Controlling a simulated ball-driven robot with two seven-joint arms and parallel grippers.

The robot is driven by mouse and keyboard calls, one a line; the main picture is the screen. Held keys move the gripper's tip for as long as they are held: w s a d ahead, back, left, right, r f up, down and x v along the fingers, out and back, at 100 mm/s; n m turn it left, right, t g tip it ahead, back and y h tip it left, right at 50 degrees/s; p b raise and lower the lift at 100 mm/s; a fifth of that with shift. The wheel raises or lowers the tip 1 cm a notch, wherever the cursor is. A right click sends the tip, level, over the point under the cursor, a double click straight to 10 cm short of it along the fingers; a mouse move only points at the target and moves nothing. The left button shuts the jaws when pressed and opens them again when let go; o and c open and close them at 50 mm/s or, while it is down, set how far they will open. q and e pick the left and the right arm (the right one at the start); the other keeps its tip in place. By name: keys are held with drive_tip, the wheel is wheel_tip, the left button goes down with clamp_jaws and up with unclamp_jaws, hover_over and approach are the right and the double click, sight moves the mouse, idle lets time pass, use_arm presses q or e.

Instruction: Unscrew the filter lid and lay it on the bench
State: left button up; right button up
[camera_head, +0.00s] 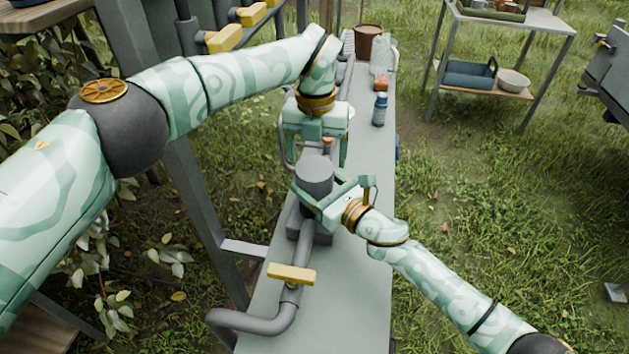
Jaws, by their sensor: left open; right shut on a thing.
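The grey cylindrical filter (314,172) stands upright on the pipe line along the bench (352,275). Its flat round top faces up, and I cannot make out a seam between lid and body. My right gripper (318,203) reaches in from the right and is shut on the filter, below its top. My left gripper (317,150) hangs from above, just behind the filter's top.
A grey pipe (275,325) with a yellow-handled valve (291,274) runs at the near end. A blue bottle (379,110), an orange-brown block (381,83) and a brown pot (368,42) stand farther back. Bare bench lies right of the filter. A shelf table (530,18) stands beyond grass.

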sight(315, 167)
use_arm(q)
drive_tip(key=m, duration=0.6)
drive_tip(key=shift+r, duration=0.25)
drive_tip(key=m, duration=0.4)
drive_tip(key=shift+w+a+r, duration=0.1)
drive_tip(key=shift+r, duration=0.05)
drive_tip(key=m, duration=0.2)
drive_tip(key=shift+a+m, duration=0.1)
drive_tip(key=shift+m, duration=0.3)
drive_tip(key=shift+f, duration=0.25)
drive_tip(key=shift+m, duration=0.3)
wheel_tip(315, 167, down, 8)
drive_tip(key=shift+r, duration=0.25)
drive_tip(key=shift+c, duration=0.3)
